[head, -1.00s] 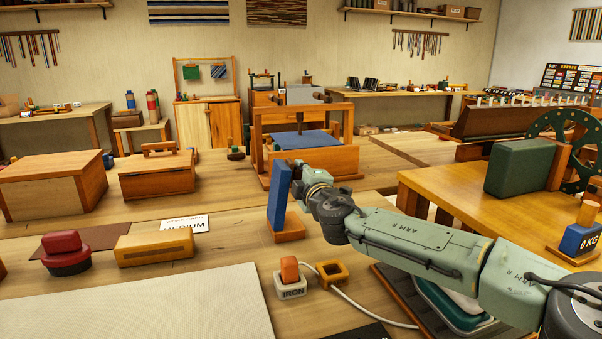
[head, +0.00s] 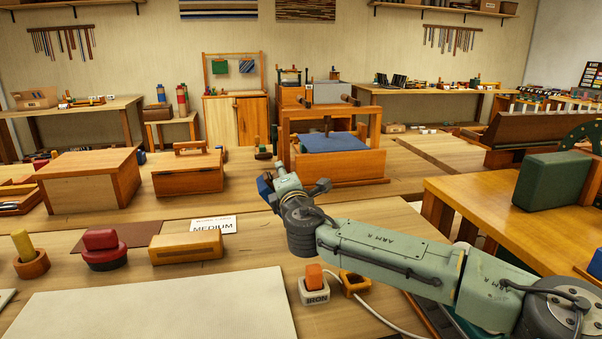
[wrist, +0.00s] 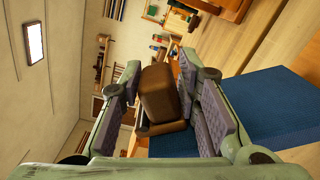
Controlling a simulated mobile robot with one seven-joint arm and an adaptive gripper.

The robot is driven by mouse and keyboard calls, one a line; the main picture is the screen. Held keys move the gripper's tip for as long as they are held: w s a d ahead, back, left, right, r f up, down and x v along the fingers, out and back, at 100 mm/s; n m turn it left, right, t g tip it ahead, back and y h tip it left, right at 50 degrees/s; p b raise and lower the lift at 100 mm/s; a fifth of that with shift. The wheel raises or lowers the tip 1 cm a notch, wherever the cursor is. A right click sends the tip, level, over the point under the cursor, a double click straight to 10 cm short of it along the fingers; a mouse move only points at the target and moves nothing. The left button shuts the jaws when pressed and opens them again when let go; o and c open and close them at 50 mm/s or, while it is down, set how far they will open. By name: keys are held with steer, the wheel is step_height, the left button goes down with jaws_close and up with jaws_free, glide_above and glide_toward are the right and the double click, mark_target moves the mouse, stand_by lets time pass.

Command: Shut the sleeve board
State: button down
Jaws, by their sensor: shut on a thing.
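The blue sleeve board (wrist: 262,100) fills much of the right of the wrist view, with more blue behind the fingers. In the head view only a small blue end (head: 264,188) shows at the tip of my arm; its wooden base and hinge are hidden behind my wrist, so its exact tilt is unclear. My gripper (wrist: 163,85) is shut on a brown block-like handle (wrist: 159,93) at the board, with a pad on either side. In the head view my gripper (head: 276,182) is above the near table, left of the loom with blue cloth.
A wooden block (head: 187,248), red knob (head: 102,250) and pale mat (head: 150,315) lie left. The loom (head: 335,160) stands behind.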

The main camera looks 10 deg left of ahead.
steer(key=shift+s+a+f+n+b, duration=0.7)
steer(key=shift+a+f+n, duration=0.75)
steer(key=shift+a+n, duration=0.4)
steer(key=shift+s+a+f+n+b, duration=0.6)
steer(key=shift+a+f+n, duration=0.9)
steer(key=shift+a+n, duration=0.4)
steer(key=shift+s+a+f+n+b, duration=0.7)
steer(key=shift+a+f+n, duration=0.75)
steer(key=shift+a+n, duration=0.4)
steer(key=c, duration=1.4)
jaws_free()
steer(key=shift+w, duration=0.1)
steer(key=shift+o, duration=0.2)
steer(key=shift+d+f, duration=0.1)
steer(key=shift+d, duration=0.15)
steer(key=v, duration=1.2)
steer(key=shift+r, duration=0.3)
